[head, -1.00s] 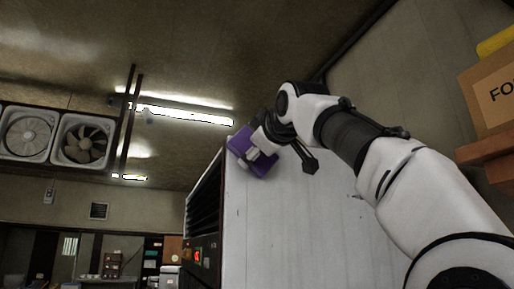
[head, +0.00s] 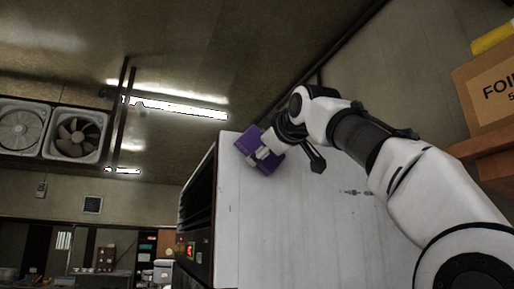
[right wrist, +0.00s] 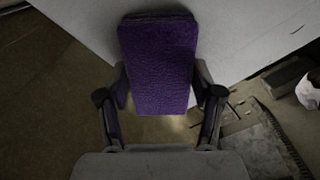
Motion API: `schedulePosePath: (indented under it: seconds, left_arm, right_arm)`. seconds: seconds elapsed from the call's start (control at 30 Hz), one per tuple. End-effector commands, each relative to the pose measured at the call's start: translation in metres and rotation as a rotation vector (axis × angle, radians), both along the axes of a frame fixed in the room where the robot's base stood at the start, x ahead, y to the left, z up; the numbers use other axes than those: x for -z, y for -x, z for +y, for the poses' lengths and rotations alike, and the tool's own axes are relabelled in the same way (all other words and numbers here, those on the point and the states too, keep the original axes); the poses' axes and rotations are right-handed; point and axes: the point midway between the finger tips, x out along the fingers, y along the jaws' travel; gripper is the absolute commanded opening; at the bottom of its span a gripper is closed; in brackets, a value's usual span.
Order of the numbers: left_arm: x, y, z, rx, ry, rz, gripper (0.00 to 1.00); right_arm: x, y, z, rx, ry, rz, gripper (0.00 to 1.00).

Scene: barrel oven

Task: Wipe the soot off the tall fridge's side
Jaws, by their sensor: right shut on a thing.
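The tall fridge's white side (head: 290,225) fills the middle of the head view, with faint vertical streaks. Small dark marks (head: 355,192) lie on it right of my gripper, beside my forearm. My right gripper (head: 267,152) is shut on a purple pad (head: 256,143) near the side's upper front corner. The right wrist view shows the fuzzy purple pad (right wrist: 160,65) between the two fingers, against the pale panel (right wrist: 235,35). I cannot tell whether the pad touches it. The panel behind the pad is hidden. My left gripper is not in view.
The fridge's dark front (head: 196,215) with a red display faces left. A cardboard box (head: 490,90) stands on a wooden shelf (head: 495,155) at the right. Wall fans (head: 75,135) and a ceiling light (head: 175,107) are at the left, beyond open room.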

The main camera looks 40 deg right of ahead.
Motion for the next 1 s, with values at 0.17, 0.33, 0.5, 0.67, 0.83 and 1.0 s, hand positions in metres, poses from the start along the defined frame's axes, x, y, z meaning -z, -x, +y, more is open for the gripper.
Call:
schedulePosePath:
  seconds: [0.17,0.33,0.5,0.67,0.83,1.0]
  left_arm:
    - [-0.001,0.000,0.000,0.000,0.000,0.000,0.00]
    - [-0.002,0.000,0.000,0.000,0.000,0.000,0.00]
    - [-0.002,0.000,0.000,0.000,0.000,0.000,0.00]
    - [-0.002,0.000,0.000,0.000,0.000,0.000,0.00]
    - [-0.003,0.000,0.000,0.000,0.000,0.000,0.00]
    - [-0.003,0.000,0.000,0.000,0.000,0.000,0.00]
  right_arm:
    - [0.000,0.002,-0.017,0.001,-0.002,-0.001,0.38]
    - [0.000,0.004,-0.030,0.001,0.000,0.001,0.38]
    - [0.000,0.006,-0.037,0.001,0.000,0.001,0.38]
    - [0.000,0.010,-0.054,0.000,-0.001,0.001,0.38]
    - [0.001,0.012,-0.063,0.000,-0.001,0.001,0.38]
    - [0.001,0.015,-0.073,0.002,-0.001,0.001,0.38]
